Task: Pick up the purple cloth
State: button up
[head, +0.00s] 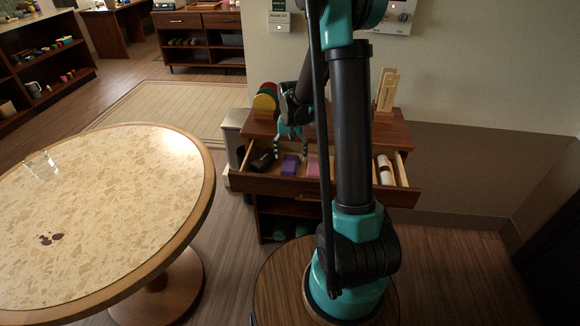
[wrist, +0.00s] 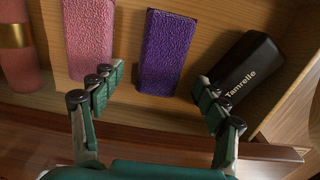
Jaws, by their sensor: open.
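The purple cloth (wrist: 168,52) is a folded, textured block lying flat in an open wooden drawer. In the wrist view it is at the top centre, between a pink cloth and a black item. It also shows small in the head view (head: 290,165). My gripper (wrist: 160,90) is open and empty, its two fingers spread to the left and right of the purple cloth's near end. In the head view my gripper (head: 291,157) hangs over the drawer, above the purple cloth. I cannot tell the exact height of the fingertips above it.
In the drawer (head: 400,192), the pink cloth (wrist: 90,38) lies left of the purple one in the wrist view. A black item labelled "Tamrelle" (wrist: 243,68) lies right, and a pink cylinder with a gold band (wrist: 18,50) far left. A round table (head: 100,220) stands left.

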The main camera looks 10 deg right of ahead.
aim_at(290, 161)
jog(key=shift+f, duration=1.5)
jog(key=c, duration=1.2)
jog(key=shift+r, duration=0.1)
jog(key=shift+c, duration=0.2)
notch_tip(290, 161, up, 20)
